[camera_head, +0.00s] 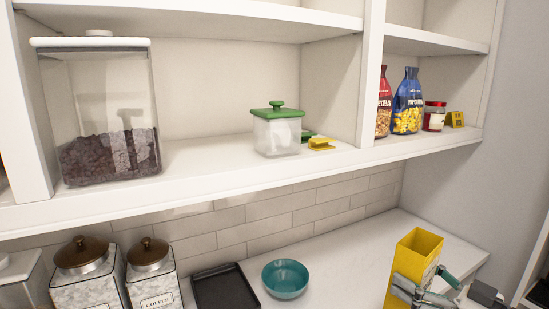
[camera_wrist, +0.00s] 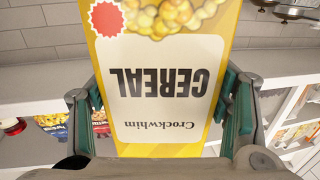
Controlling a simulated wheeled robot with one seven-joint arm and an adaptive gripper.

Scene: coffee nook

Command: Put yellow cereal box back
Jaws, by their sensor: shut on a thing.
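The yellow cereal box (camera_head: 419,246) is in my gripper (camera_head: 426,282) at the lower right of the head view, over the counter. It is roughly upright and a little tilted. In the wrist view the cereal box (camera_wrist: 165,70) fills the middle, its "Crockwhim CEREAL" print upside down. Green finger pads of my gripper (camera_wrist: 164,105) press on both of its sides. Whether its lower end touches the counter cannot be told.
The upper shelf (camera_head: 210,180) holds a large clear canister (camera_head: 105,110), a green-lidded jar (camera_head: 277,132), two snack bottles (camera_head: 405,103) and a red-lidded jar (camera_head: 434,117). A teal bowl (camera_head: 285,279), black tray (camera_head: 225,289) and marbled canisters (camera_head: 152,275) stand on the counter. Shelf space left of the green-lidded jar is clear.

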